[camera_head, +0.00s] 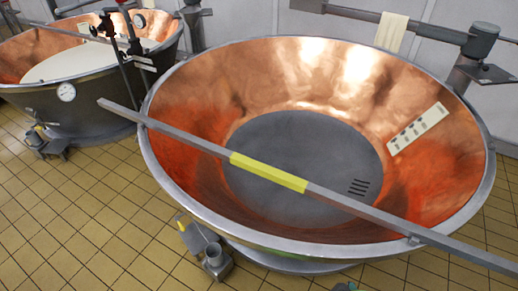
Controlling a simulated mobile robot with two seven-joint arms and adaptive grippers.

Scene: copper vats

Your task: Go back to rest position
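Neither of my grippers shows in the head view. A large copper vat (420,165) with a steel rim stands in front of me, and its grey bottom looks bare. A long grey bar (400,220) with a yellow middle section (268,172) lies across the vat, from its left rim to past its right rim. A pale strip with dark marks (418,129) is on the inner right wall. Dark slots show in the vat's floor near the right.
A second vat (60,90) holding pale liquid stands at the back left, with a gauge (66,92). A cream cloth (391,32) hangs from a pipe (410,28) at the back. Yellow tiled floor (90,220) is open at the front left.

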